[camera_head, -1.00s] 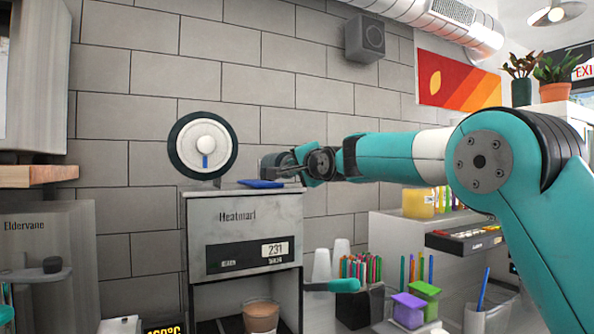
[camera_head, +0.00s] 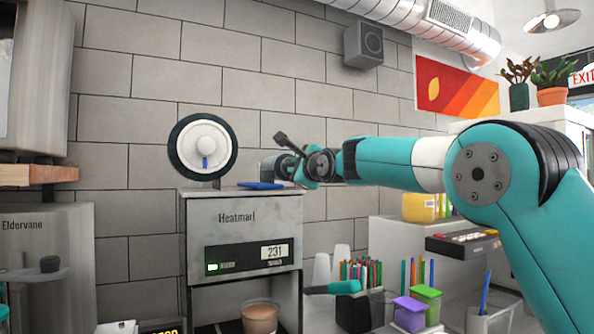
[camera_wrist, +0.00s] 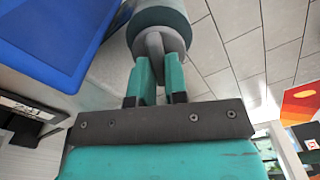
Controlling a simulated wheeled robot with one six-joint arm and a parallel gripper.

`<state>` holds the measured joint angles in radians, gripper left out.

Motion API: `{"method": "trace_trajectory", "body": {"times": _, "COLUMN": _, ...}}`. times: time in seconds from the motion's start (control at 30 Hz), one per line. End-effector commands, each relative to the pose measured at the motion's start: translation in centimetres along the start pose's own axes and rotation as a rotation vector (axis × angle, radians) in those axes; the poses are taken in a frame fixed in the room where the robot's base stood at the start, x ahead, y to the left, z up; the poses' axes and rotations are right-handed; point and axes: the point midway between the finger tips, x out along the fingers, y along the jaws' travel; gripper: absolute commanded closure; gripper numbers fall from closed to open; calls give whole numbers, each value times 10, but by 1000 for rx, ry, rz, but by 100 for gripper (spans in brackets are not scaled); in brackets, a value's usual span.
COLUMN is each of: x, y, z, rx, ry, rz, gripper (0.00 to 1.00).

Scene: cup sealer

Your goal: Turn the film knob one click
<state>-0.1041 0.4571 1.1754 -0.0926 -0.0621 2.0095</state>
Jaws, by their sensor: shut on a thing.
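The film knob (camera_wrist: 172,43) shows in the wrist view as a grey round knob with a raised fin, in front of a dark teal round part. My gripper (camera_wrist: 158,62) is shut on the fin, one teal finger on each side. In the head view my gripper (camera_head: 283,168) is at the right side of the sealer's top, small and partly hidden by my own wrist; the knob cannot be made out there. The sealer (camera_head: 240,215), marked "Heatmart", reads 231, and a green light shows on its panel. The film roll disc (camera_head: 188,148) stands upright above it, its blue mark pointing down.
A blue flat item (camera_head: 262,185) lies on the sealer's top beside my gripper. A cup (camera_head: 260,318) stands inside the sealer below. A teal-handled lever (camera_head: 340,287) sticks out to the right. Pens and small coloured boxes (camera_head: 410,312) stand at lower right.

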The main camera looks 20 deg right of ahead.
Motion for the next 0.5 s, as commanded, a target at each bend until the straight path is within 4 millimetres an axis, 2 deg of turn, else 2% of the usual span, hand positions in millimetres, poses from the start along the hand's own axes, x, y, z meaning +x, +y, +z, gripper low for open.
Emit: {"method": "trace_trajectory", "body": {"times": 0.5, "x": 0, "y": 1, "z": -1, "rx": 81, "ry": 3, "rz": 2, "gripper": 100}}
